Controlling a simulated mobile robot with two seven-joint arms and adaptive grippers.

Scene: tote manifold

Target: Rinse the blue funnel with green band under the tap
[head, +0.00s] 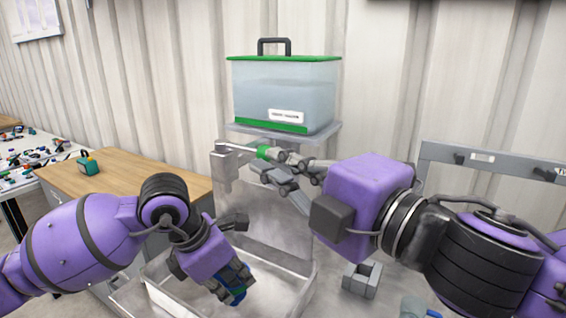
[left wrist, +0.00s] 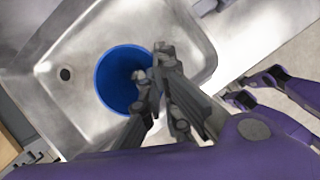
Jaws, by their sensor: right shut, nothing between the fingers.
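The blue funnel (head: 239,296) is mostly hidden behind my left gripper (head: 232,284) in the head view. In the left wrist view its wide open mouth (left wrist: 120,82) shows over the sink, and the fingers (left wrist: 150,88) are closed at its rim. Its green band is not clear. The grey tap (head: 223,168) sticks out below the water tank, left of its green part (head: 264,152). My right gripper (head: 284,168) is shut and empty, just right of and below that green part; I cannot tell if they touch. I see no water stream.
The metal sink (head: 163,299) lies under the tap; its drain (left wrist: 65,74) is clear of the funnel. The water tank (head: 285,95) stands on a shelf. A wooden bench (head: 135,180) with a teal container (head: 88,163) is at left. A grey holder (head: 361,280) stands right of the sink.

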